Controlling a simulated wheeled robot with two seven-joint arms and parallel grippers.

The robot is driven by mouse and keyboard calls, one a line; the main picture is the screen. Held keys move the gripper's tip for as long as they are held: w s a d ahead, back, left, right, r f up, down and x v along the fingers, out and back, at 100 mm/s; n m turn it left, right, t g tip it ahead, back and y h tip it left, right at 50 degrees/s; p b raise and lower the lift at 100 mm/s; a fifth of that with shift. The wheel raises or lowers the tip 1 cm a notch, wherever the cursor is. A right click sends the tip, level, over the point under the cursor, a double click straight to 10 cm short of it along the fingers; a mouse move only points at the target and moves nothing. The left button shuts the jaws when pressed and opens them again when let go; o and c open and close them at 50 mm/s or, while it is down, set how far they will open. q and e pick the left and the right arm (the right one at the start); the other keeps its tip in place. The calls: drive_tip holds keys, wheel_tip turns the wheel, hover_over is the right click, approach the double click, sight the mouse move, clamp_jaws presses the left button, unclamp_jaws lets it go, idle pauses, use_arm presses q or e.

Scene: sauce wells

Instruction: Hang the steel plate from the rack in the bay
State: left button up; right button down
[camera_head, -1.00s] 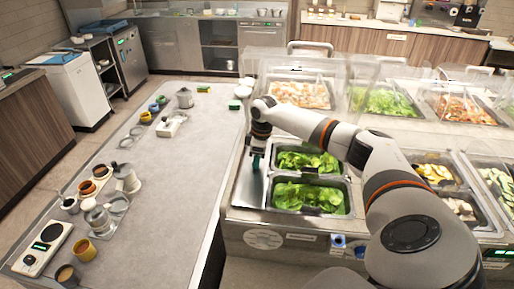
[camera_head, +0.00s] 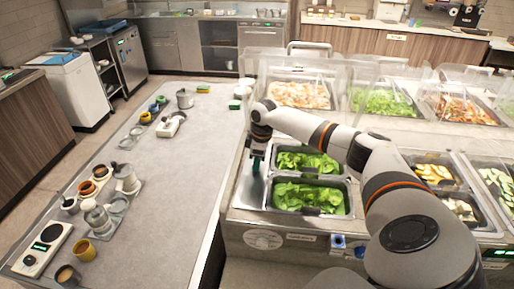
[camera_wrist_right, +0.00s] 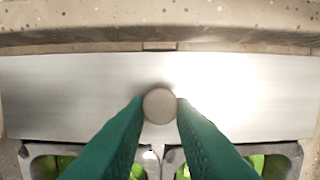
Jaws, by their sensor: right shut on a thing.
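The steel plate (camera_wrist_right: 70,95) is a long, bare, shiny strip with a round knob (camera_wrist_right: 159,104) at its middle. In the head view the plate (camera_head: 247,193) lies flat at the left end of the salad counter, beside two pans of greens. My right gripper (camera_wrist_right: 160,108) points down from above, its green fingers shut on the knob. In the head view my right gripper (camera_head: 256,167) shows small over the plate, and its arm hides part of the counter. I cannot make out a rack or a bay. My left gripper is out of view.
Pans of green leaves (camera_head: 307,197) sit right against the plate's right side. Clear covers (camera_head: 290,70) stand behind. The grey table (camera_head: 175,200) to the left holds cups, pots and a scale along its far left edge; its middle is clear.

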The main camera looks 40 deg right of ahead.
drive_tip(key=shift+f, duration=0.1)
drive_tip(key=c, duration=1.1)
unclamp_jaws()
drive_tip(key=shift+c, duration=0.2)
wheel_tip(320, 180, up, 12)
drive_tip(key=s+b, duration=0.1)
drive_tip(key=b, duration=0.3)
drive_tip(key=shift+d, duration=0.4)
